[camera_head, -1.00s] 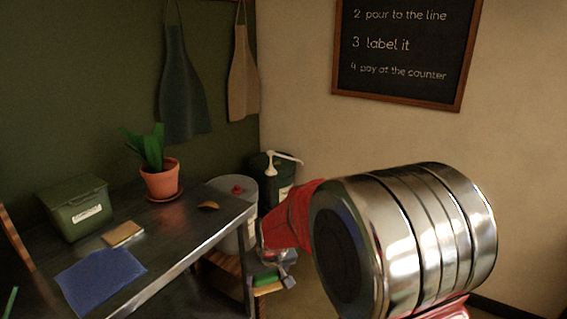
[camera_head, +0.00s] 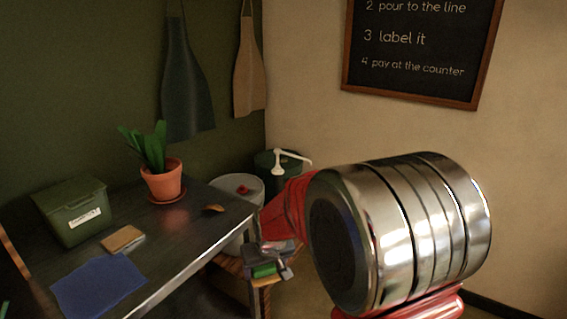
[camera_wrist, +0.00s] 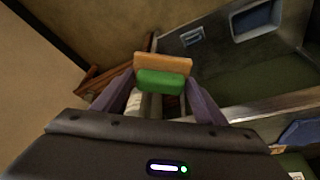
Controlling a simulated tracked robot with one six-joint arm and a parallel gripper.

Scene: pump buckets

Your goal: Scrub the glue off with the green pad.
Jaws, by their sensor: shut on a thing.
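My gripper (camera_head: 268,255) is shut on a small two-layer pad, green on one side and orange-tan on the other. The green pad (camera_head: 264,270) shows under the jaws in the head view, just beyond the near right corner of the dark table (camera_head: 175,272). In the wrist view the green pad (camera_wrist: 161,80) sits across the tips of my gripper (camera_wrist: 162,88), between the two purple-grey fingers. A small amber-brown patch (camera_head: 213,209) lies on the table near its right edge; I cannot tell whether it is the glue.
A potted plant (camera_head: 161,183), a green box (camera_head: 75,210), a tan block (camera_head: 122,240) and a blue cloth (camera_head: 98,286) are on the table. A grey bucket (camera_head: 240,190), a dark pump bucket (camera_head: 272,163) and a wooden stool (camera_head: 232,264) stand beside it.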

